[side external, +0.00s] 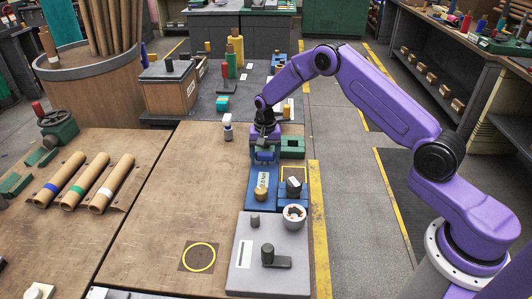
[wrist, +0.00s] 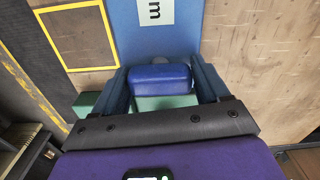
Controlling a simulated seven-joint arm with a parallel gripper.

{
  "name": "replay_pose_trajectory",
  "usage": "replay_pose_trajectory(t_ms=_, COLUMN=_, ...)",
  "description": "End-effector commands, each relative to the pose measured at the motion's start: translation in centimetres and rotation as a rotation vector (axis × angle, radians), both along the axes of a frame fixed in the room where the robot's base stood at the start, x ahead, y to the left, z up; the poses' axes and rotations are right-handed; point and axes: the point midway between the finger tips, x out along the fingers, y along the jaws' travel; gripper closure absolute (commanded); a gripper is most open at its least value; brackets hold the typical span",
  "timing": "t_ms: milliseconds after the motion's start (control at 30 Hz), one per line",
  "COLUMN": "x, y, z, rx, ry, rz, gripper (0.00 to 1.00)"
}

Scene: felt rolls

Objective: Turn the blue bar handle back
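The blue bar handle (wrist: 160,77) lies crosswise between the two fingers of my gripper (wrist: 163,82) in the wrist view, with a finger close against each end. I cannot tell whether the fingers press on it. In the side view my gripper (side external: 265,143) points straight down over the far end of the blue board, and the blue bar handle (side external: 264,156) shows low between its fingers. A green part (wrist: 165,102) shows just beside the bar. The bar's mount is mostly hidden.
The blue board (side external: 257,203) carries a label and a tan knob (side external: 261,194). Beside it are a green box (side external: 292,144), a yellow-framed panel (side external: 294,170) and a white bowl (side external: 294,217). A grey plate (side external: 295,278) with a black lever lies nearer.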

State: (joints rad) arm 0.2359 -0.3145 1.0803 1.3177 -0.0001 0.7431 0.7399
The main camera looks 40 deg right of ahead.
Motion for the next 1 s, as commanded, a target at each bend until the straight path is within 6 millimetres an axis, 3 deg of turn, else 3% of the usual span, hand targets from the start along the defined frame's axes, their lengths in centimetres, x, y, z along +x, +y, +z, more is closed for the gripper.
replay_pose_trajectory(t_ms=167, x=0.0, y=0.0, z=0.0, rx=0.000, ry=0.000, rz=0.022, gripper=0.68)
replay_pose_trajectory(t_ms=200, x=0.0, y=0.0, z=0.0, rx=0.001, ry=0.001, rz=0.020, gripper=0.14)
replay_pose_trajectory(t_ms=233, x=0.0, y=0.0, z=0.0, rx=0.001, ry=0.001, rz=0.020, gripper=0.10)
replay_pose_trajectory(t_ms=567, x=0.0, y=0.0, z=0.2, rx=0.000, ry=0.000, rz=0.020, gripper=0.10)
replay_pose_trajectory(t_ms=1000, x=0.0, y=0.0, z=3.2, rx=0.000, ry=0.000, rz=0.020, gripper=0.10)
